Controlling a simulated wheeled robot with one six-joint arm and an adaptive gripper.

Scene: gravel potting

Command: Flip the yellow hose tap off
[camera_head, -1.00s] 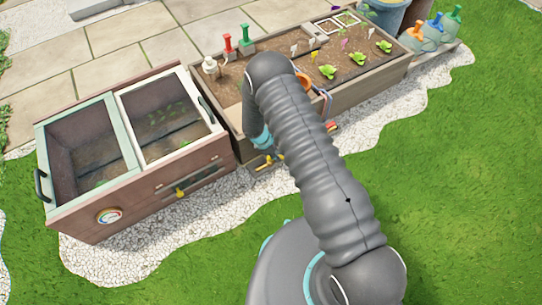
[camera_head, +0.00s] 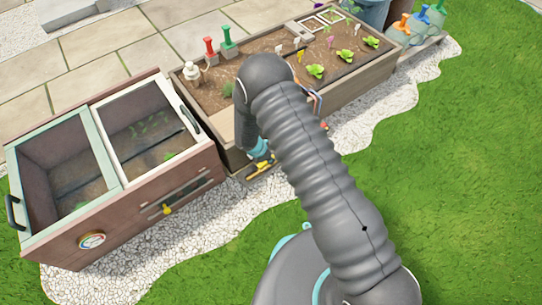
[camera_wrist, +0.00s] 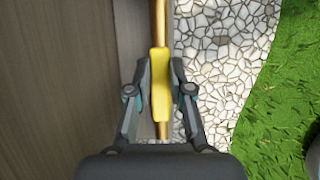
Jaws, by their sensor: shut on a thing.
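The yellow hose tap (camera_wrist: 160,88) is a yellow lever on a brass pipe (camera_wrist: 160,20) in the wrist view. The pipe runs along the foot of a wooden wall. My gripper (camera_wrist: 160,66) has one finger on each side of the yellow lever and is shut on it. The lever lies in line with the pipe in this view. In the head view, a bit of the yellow tap (camera_head: 259,168) shows low at the planter's front, just below my gripper (camera_head: 260,152), which my arm partly hides.
A wooden planter (camera_head: 352,85) with seedlings stands behind my arm. A cold frame (camera_head: 140,222) with a yellow knob (camera_head: 166,209) is at the left. White gravel (camera_head: 220,212) borders them, with open lawn (camera_head: 455,190) to the right. Colourful-topped bottles (camera_head: 420,25) stand at the far right.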

